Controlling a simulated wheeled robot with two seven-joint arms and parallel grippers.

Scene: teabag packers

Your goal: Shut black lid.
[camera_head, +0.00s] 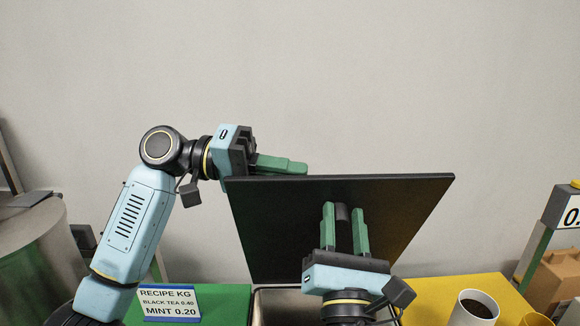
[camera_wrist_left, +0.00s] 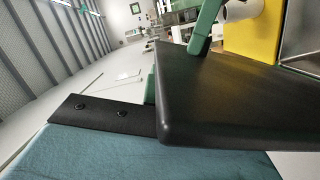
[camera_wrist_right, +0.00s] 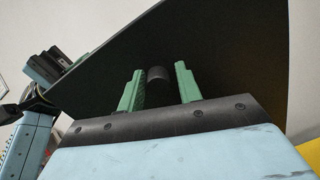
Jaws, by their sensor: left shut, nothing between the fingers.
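The black lid (camera_head: 270,230) is a flat dark panel standing open and nearly upright above a metal-walled bin (camera_head: 262,300). It also shows in the left wrist view (camera_wrist_left: 240,105) and in the right wrist view (camera_wrist_right: 225,60). My left gripper (camera_head: 298,168) is shut and empty at the lid's top edge, its fingers partly hidden behind it. I cannot tell whether they touch it. My right gripper (camera_head: 343,215) is open in front of the lid, fingers pointing up. A short dark cylinder (camera_wrist_right: 157,74) on the lid's face shows between its fingers, with gaps at both sides.
A recipe card (camera_head: 169,304) stands on the green surface at the left. A white cup (camera_head: 473,308) with dark contents stands on the yellow surface (camera_head: 430,290) at the right. A cardboard box (camera_head: 555,283) is at the far right. The space above the lid is clear.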

